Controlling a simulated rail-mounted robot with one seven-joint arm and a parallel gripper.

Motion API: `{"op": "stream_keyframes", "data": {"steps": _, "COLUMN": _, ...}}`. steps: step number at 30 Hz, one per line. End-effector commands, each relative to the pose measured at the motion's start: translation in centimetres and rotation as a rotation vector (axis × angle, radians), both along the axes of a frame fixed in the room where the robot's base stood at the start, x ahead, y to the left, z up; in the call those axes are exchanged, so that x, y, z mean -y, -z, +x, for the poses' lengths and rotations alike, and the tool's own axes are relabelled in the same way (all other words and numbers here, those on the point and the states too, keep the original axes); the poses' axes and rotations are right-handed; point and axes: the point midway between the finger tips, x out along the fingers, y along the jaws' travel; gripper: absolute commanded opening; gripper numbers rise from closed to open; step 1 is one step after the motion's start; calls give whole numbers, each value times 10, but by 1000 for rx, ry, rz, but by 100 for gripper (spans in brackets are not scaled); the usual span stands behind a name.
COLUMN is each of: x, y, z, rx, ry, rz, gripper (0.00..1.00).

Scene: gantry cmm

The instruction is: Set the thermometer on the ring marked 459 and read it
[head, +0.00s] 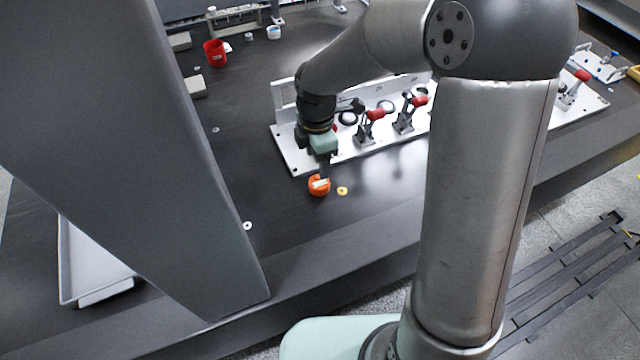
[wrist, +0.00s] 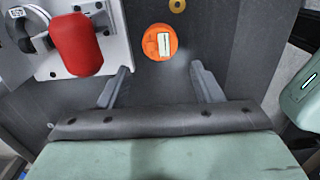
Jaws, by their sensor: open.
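An orange round piece (head: 319,186) with a pale rectangular inset, possibly the thermometer, lies on the dark table in front of the fixture plate. It also shows in the wrist view (wrist: 158,43), beyond and between my fingertips. My gripper (wrist: 162,78) is open, with nothing between its fingers. In the head view my gripper (head: 323,170) is above and close to the orange piece; any contact is hard to tell. Dark rings (head: 347,118) show on the plate, partly hidden by clamps and my arm. No marking 459 is legible.
The light fixture plate (head: 298,160) carries red-handled toggle clamps (head: 374,114); one red handle (wrist: 76,44) is close left in the wrist view. A small yellow washer (head: 342,190) lies beside the orange piece. A red cup (head: 214,53) stands farther back. The table's left-middle is mostly clear.

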Motion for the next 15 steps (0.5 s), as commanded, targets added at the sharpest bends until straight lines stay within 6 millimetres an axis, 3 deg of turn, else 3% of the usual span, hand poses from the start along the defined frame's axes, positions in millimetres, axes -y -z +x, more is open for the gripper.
{"op": "stream_keyframes", "data": {"steps": 3, "x": 0, "y": 21, "z": -1, "rx": -2, "ry": -1, "rz": -1, "gripper": 59}}
{"op": "stream_keyframes", "data": {"steps": 11, "x": 0, "y": 39, "z": 0, "rx": -1, "ry": 1, "rz": 0, "gripper": 59}}
{"op": "stream_keyframes", "data": {"steps": 15, "x": 0, "y": 62, "z": -1, "rx": -4, "ry": 0, "rz": -1, "gripper": 59}}
